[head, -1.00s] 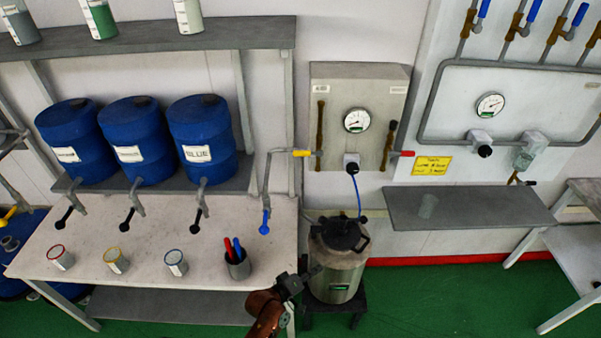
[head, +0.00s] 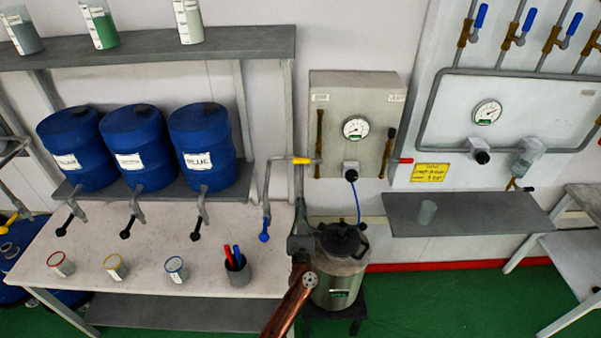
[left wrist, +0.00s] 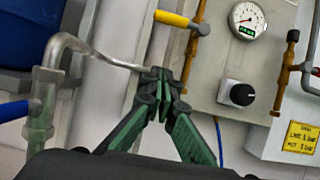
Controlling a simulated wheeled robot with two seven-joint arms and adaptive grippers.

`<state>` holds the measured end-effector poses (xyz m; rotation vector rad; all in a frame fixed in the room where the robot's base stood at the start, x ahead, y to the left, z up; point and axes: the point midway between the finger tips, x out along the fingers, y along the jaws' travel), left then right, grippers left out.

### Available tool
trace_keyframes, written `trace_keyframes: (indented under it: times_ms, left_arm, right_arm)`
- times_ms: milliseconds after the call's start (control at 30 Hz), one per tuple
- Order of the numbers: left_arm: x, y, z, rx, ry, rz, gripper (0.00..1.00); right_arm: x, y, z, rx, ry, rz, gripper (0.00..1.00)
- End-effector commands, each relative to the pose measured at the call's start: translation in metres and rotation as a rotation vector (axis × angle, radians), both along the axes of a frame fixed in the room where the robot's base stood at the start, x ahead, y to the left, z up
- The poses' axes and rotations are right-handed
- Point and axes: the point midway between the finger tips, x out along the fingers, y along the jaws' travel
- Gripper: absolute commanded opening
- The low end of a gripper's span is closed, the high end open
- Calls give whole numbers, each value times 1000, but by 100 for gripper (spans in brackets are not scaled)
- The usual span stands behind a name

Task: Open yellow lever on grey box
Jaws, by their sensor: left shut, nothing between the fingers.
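The grey box (head: 378,90) hangs on the wall and carries a gauge (head: 355,128) and a black knob (head: 351,175). The yellow lever (head: 303,160) sticks out level to the left from the box's left-hand brass pipe. In the left wrist view the yellow lever (left wrist: 172,19) is at the top, with the grey box (left wrist: 222,100) to its right. My left gripper (head: 300,204) is shut and empty, below the lever in the head view. Its fingertips (left wrist: 160,76) also show below the lever in the wrist view, apart from it. My right gripper is out of view.
A bent metal pipe (head: 267,185) with a blue handle (head: 264,237) is just left of the gripper. A metal canister (head: 340,285) stands below the box. A table (head: 140,226) with small cups is at left. A red lever (head: 401,161) is right of the box.

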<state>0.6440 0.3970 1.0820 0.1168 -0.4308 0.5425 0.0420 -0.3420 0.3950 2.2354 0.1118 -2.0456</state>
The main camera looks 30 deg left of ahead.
Motion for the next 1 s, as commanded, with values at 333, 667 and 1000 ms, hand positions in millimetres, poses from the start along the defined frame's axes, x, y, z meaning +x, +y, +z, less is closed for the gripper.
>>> trace_keyframes:
  times_ms: [333,667,1000]
  left_arm:
    - [21,12,15,5,-1,-1,0]
    - [74,45,44,6,0,0,0]
    - [71,43,80,3,2,-1,0]
  right_arm:
    - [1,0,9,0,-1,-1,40]
    - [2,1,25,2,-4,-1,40]
    - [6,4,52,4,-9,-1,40]
